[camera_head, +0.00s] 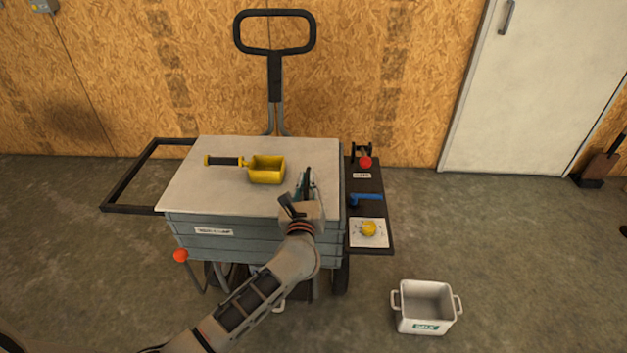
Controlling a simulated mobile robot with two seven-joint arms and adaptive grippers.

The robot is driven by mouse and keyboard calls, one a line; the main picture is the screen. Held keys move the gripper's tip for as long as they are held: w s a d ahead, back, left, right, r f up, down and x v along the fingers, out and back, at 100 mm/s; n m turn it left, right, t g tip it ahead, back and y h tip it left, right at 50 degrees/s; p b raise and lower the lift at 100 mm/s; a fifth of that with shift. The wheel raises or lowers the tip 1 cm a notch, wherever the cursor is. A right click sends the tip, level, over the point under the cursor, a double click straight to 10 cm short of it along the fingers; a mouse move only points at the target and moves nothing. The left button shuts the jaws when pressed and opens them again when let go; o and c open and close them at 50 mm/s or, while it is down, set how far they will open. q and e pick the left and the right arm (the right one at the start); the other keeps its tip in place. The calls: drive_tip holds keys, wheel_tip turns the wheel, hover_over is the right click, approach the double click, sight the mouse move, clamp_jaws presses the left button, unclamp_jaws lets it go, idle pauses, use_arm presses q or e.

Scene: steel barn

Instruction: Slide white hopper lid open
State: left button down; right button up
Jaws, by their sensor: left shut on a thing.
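The white hopper lid (215,185) lies flat over the top of the grey-blue hopper cart (260,240), and no opening shows. My left arm reaches up from the bottom, and my left gripper (306,180) is at the lid's right part, near the front. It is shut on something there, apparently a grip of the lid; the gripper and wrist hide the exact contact. A yellow scoop (267,169) with a black handle lies on the lid, to the left of my gripper and apart from it. My right gripper is not in view.
A black open frame (130,183) juts out at the cart's left. A dark side shelf (375,183) at its right holds a red knob, a blue handle and a yellow knob. A white bin (425,306) stands on the floor at right. Wooden wall behind.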

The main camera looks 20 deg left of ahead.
sight(193, 186)
use_arm(q)
drive_tip(key=s+a, duration=0.2)
drive_tip(key=a, duration=0.5)
drive_tip(key=s+a, duration=0.2)
drive_tip(key=a, duration=0.5)
drive_tip(key=s+a, duration=0.2)
drive_tip(key=a, duration=0.5)
drive_tip(key=shift+s+a+f+p, duration=0.15)
drive_tip(key=shift+a+p, duration=0.15)
drive_tip(key=s+a, duration=0.1)
drive_tip(key=a, duration=0.2)
drive_tip(key=a+b, duration=0.1)
drive_tip(key=a, duration=0.2)
drive_tip(key=s+a, duration=0.1)
drive_tip(key=a, duration=0.2)
drive_tip(key=shift+s+a, duration=0.25)
drive_tip(key=shift+s, duration=0.1)
drive_tip(key=shift+s+a, duration=0.1)
drive_tip(key=shift+a, duration=0.2)
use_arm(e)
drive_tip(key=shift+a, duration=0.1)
use_arm(q)
drive_tip(key=c, duration=2.1)
unclamp_jaws()
drive_tip(key=shift+c, duration=0.2)
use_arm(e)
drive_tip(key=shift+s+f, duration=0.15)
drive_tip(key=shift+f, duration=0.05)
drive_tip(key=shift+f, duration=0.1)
